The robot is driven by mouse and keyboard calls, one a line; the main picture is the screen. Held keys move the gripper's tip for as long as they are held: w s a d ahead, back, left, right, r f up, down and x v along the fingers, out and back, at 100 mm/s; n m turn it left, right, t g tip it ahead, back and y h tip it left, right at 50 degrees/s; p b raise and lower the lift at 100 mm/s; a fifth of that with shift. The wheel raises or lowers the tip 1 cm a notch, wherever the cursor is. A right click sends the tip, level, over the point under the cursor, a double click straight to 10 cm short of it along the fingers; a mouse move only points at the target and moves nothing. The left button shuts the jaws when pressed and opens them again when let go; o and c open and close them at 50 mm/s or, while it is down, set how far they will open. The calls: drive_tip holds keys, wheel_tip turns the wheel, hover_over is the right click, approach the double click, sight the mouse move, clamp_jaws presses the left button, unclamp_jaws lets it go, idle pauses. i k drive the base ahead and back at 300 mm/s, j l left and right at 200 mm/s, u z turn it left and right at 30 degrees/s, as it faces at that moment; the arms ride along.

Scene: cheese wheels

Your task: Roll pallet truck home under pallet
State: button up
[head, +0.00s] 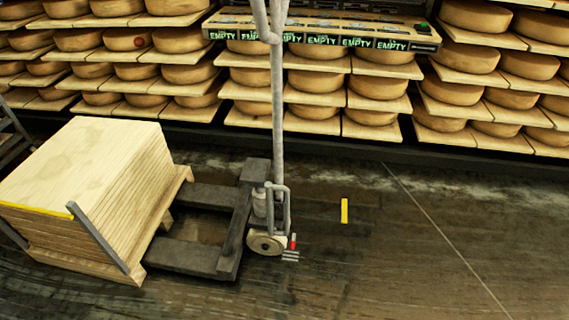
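The pallet truck (243,215) is dark grey and stands on the floor at the centre-left. Its tall grey handle (278,110) rises upright past the top of the picture, where its loop is cut off. Its two forks (190,258) point left toward a wooden pallet (135,275) stacked with pale boards (85,165). The fork ends meet the pallet's right side; I cannot tell how far they reach under it. Much of both forks is still outside the pallet. A small red pedal (293,240) sits by the truck's wheel (266,243). My gripper is not in view.
Grey posts (98,238) stand against the board stack, with a yellow strip (35,210) along its edge. A short yellow mark (344,210) lies on the floor right of the truck. Cheese shelves (375,100) line the back. The floor (430,250) at right is clear.

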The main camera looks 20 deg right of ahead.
sight(269, 226)
drive_tip(key=i+j+z, duration=0.65)
drive_tip(key=k+j+z, duration=0.15)
drive_tip(key=j+z, duration=0.2)
drive_tip(key=k+l, duration=0.75)
drive_tip(key=i+j, duration=0.3)
drive_tip(key=i, duration=0.1)
